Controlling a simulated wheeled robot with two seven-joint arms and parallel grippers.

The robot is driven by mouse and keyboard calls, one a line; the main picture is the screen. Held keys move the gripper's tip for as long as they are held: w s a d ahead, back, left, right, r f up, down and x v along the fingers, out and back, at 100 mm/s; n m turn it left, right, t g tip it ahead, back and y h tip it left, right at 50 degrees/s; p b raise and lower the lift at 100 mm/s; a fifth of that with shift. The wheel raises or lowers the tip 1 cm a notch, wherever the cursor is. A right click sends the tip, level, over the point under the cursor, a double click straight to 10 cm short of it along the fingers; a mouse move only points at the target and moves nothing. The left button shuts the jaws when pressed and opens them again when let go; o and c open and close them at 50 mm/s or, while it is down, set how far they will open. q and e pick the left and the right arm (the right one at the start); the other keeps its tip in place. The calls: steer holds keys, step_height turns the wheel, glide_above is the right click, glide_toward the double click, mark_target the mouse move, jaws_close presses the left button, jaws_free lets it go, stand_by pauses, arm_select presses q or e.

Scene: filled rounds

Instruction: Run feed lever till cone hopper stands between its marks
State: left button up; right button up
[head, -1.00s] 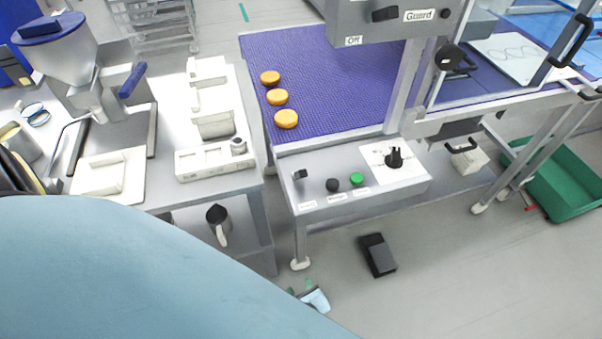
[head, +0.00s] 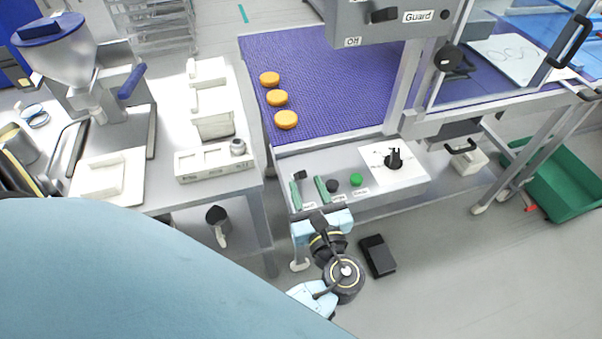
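The cone hopper (head: 62,62), a pale cone with a blue lid, stands on the grey machine at the left. A blue-handled lever (head: 132,82) sticks up beside it; I take it for the feed lever but cannot read a label. The hopper's marks and fill level cannot be made out. My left gripper (head: 306,182) has two green fingers apart with nothing seen between them. It is over the front of the control panel (head: 375,192), well right of the hopper and lever. My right gripper is not in view.
A purple belt (head: 335,75) carries three orange-brown rounds (head: 277,97). The panel holds a green button (head: 355,179) and a black knob (head: 394,157). A black pedal (head: 377,255) lies on the floor.

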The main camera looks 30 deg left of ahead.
mark_target(301, 173)
arm_select(q)
steer(key=x, duration=0.5)
steer(key=shift+b, duration=0.35)
jaws_close()
